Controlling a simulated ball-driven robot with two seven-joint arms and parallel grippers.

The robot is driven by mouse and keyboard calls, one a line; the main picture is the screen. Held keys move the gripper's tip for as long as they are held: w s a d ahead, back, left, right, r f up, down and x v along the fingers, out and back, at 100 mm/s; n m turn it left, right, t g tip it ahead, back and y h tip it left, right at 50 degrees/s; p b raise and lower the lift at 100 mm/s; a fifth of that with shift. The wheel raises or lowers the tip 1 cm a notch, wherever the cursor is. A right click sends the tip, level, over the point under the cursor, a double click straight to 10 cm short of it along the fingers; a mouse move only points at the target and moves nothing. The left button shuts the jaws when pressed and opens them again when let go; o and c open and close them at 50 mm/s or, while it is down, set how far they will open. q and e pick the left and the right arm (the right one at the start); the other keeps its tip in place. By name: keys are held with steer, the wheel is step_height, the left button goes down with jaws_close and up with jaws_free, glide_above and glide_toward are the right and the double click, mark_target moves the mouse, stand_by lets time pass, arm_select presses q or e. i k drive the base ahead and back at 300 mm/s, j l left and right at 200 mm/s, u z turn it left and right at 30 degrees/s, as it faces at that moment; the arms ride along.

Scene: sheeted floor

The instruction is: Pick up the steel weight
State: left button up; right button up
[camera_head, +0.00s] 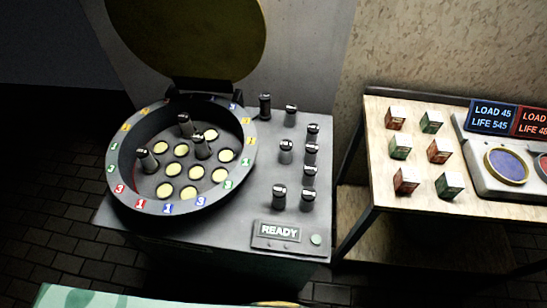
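Several small dark-grey metallic cylinders with shiny caps stand upright on the grey machine top, right of the round bowl. One of them (265,106), at the back left of this group, looks darker than the rest. Three similar cylinders stand inside the bowl (124,178), among round pale-yellow spots; one of these is at the bowl's left side (147,161). I cannot tell which cylinder is the steel weight, as no label is readable. Neither of my grippers is in view.
The bowl's round olive lid (190,35) stands open behind it. A READY panel (279,231) with a green button is at the machine's front right. A wooden table (385,205) at right holds several small red and green boxes and a scale with LOAD displays (492,115).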

mark_target(312, 148)
steer(key=k+l+u, duration=0.25)
steer(key=u, duration=0.2)
steer(key=k+l+u, duration=0.1)
steer(key=k+u, duration=0.35)
steer(key=i, duration=0.1)
